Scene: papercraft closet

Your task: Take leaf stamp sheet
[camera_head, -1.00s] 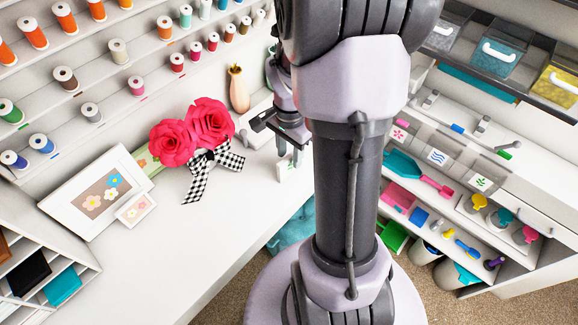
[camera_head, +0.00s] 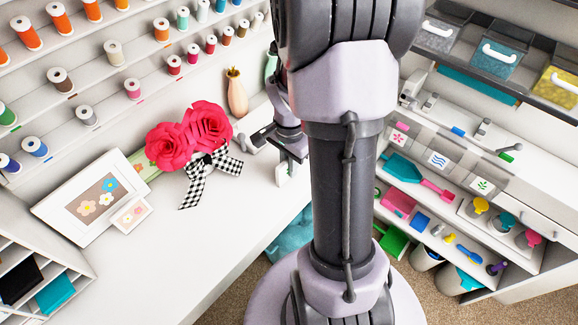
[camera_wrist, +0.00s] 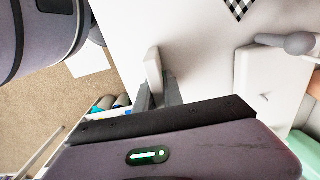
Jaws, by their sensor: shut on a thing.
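My gripper (camera_head: 287,168) is shut on a small white piece (camera_head: 283,174) over the right edge area of the white desk. In the wrist view the white piece (camera_wrist: 153,72) shows nearly edge-on between the fingers, so its face and any print are hidden. I cannot tell if it touches the desk. A panel with a green leaf mark (camera_head: 483,186) is at the front of the shelf unit on the right, beside a blue wave panel (camera_head: 439,159) and a pink flower panel (camera_head: 399,138).
The white desk (camera_head: 130,270) is clear in front. Red paper roses (camera_head: 190,137) with a checked bow, a framed flower picture (camera_head: 92,205) and a vase (camera_head: 237,95) stand on it. Thread spools line the back shelves. Clear bins (camera_head: 492,58) hang at the upper right.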

